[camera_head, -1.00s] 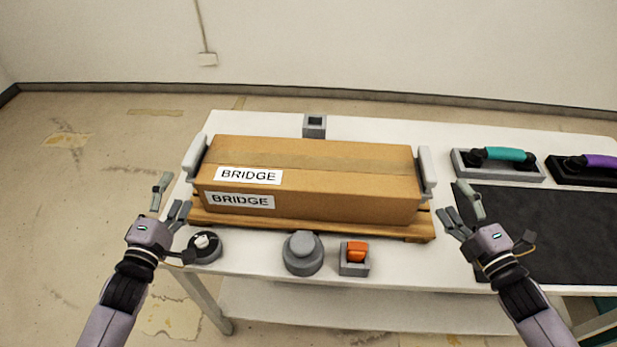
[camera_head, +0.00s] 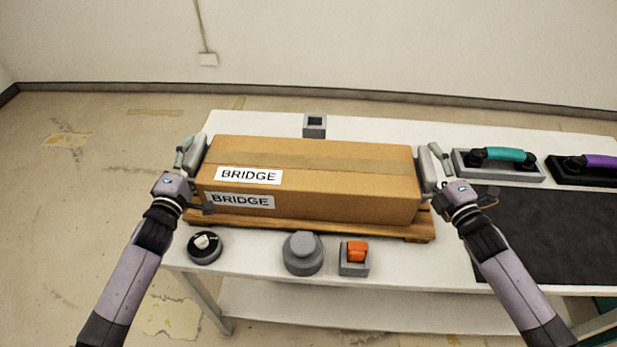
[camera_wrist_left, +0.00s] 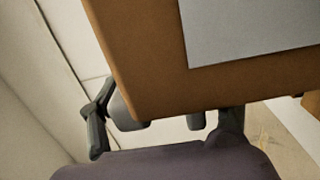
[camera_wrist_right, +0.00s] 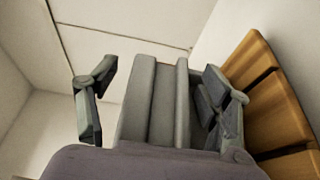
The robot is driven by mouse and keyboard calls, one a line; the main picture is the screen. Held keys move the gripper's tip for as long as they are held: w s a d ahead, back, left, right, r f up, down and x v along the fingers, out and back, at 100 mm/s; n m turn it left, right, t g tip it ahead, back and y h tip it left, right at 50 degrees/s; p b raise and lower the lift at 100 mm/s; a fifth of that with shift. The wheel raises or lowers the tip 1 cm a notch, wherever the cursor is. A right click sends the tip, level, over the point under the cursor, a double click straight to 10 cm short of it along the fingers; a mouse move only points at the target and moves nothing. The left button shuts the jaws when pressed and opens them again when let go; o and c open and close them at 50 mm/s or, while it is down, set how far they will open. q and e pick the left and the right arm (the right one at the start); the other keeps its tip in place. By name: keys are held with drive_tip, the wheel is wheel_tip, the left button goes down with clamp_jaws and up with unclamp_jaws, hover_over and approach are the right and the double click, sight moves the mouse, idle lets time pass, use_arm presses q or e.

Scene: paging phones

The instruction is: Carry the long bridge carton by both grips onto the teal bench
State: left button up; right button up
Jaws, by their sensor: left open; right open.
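The long bridge carton (camera_head: 310,178) is a brown box with two white BRIDGE labels, lying on a wooden pallet (camera_head: 330,227) on a white table. A grey grip sits on each end. My left gripper (camera_head: 188,158) is open at the carton's left grip (camera_head: 197,152). In the left wrist view the carton (camera_wrist_left: 155,60) fills the top and hides much of that grip. My right gripper (camera_head: 436,165) is open at the right grip (camera_head: 424,160). In the right wrist view, the right grip (camera_wrist_right: 155,100) stands between the spread fingers. The teal bench is not clearly in view.
A black knob (camera_head: 204,246), a grey round button (camera_head: 303,252) and an orange switch (camera_head: 355,254) line the table's front edge. A grey socket block (camera_head: 314,126) stands behind the carton.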

use_arm(q)
drive_tip(key=shift+c, duration=0.2)
use_arm(e)
drive_tip(key=shift+c, duration=0.2)
use_arm(q)
clamp_jaws()
use_arm(e)
clamp_jaws()
use_arm(q)
drive_tip(key=shift+r, duration=0.15)
use_arm(e)
drive_tip(key=shift+r, duration=0.2)
